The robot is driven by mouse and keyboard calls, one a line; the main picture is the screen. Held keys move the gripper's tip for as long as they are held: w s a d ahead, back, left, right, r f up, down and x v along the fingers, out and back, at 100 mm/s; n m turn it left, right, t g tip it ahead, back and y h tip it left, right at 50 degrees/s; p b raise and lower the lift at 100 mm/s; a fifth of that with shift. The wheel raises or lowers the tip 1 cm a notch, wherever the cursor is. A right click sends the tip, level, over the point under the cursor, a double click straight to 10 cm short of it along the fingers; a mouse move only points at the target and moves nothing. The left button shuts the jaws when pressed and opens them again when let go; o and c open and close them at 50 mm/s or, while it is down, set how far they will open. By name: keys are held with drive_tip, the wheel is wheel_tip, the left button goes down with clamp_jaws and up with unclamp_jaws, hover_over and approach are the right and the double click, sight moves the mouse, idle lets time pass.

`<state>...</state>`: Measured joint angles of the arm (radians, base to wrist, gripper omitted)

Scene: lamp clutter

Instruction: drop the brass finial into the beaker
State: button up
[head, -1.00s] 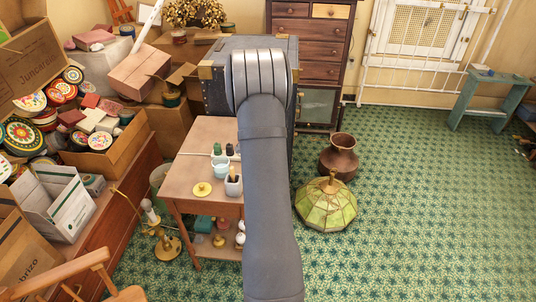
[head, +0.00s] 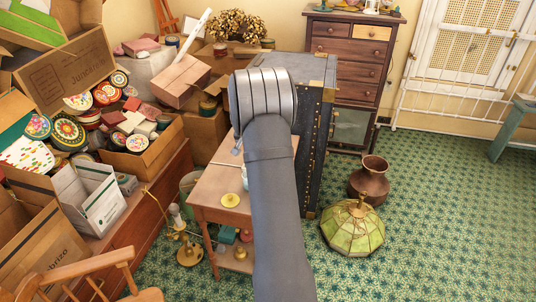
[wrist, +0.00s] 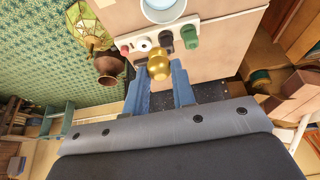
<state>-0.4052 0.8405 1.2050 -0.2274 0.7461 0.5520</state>
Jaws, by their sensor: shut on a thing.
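The brass finial (wrist: 159,66) is a shiny gold knob in the wrist view. My gripper (wrist: 159,74) is shut on it, with a blue finger on each side. The beaker (wrist: 163,10) is a pale cup with a light blue inside, at the top of the wrist view and partly cut off by the edge. It stands on the small wooden table (wrist: 222,60), which also shows in the head view (head: 207,197). The finial appears apart from the beaker. In the head view my arm hides the finial, the beaker and most of my gripper.
Close to the finial are a green bottle (wrist: 190,36), a dark bottle (wrist: 166,40) and a white round piece (wrist: 143,45). A dark trunk (head: 314,110) stands behind; a green glass lampshade (head: 352,232) sits on the floor.

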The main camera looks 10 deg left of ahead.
drive_tip(key=shift+a+f, duration=0.1)
drive_tip(key=shift+f, duration=2.85)
drive_tip(key=o, duration=1)
drive_tip(key=shift+o, duration=0.2)
drive_tip(key=shift+r, duration=0.15)
drive_tip(key=v, duration=1.7)
